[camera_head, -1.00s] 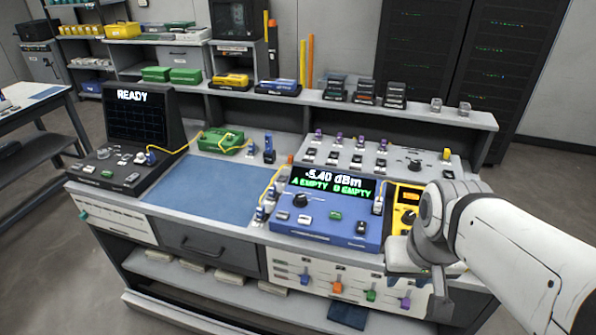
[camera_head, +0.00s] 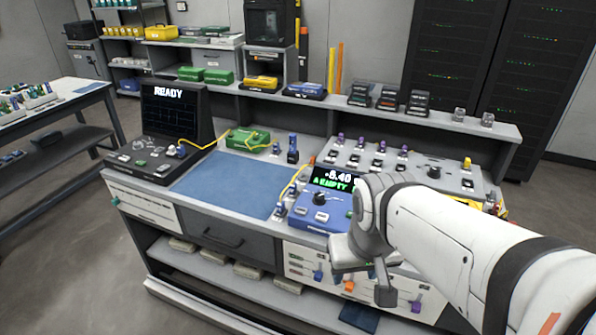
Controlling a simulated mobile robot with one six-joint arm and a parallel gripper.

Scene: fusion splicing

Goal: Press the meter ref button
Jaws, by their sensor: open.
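The blue meter (camera_head: 308,225) stands at the right of the bench top, partly covered by my arm. Its screen (camera_head: 332,178) shows "-5.40" and "A EMPTY", with the right part cut off. A black knob (camera_head: 319,199) and pale buttons (camera_head: 321,216) show on its face. Labels are too small to read, so I cannot tell which is the ref button. The meter's right-hand buttons are hidden behind my arm. My gripper (camera_head: 364,278) is open and points down at the bench's front edge, in front of the meter in the picture. I see no contact with a button.
A blue mat (camera_head: 225,187) lies left of the meter. A dark splicer (camera_head: 160,140) reading "READY" stands further left, with a yellow cable to a green box (camera_head: 248,139). A sloped grey panel (camera_head: 400,170) with knobs stands behind the meter. A yellow device is mostly hidden behind my arm.

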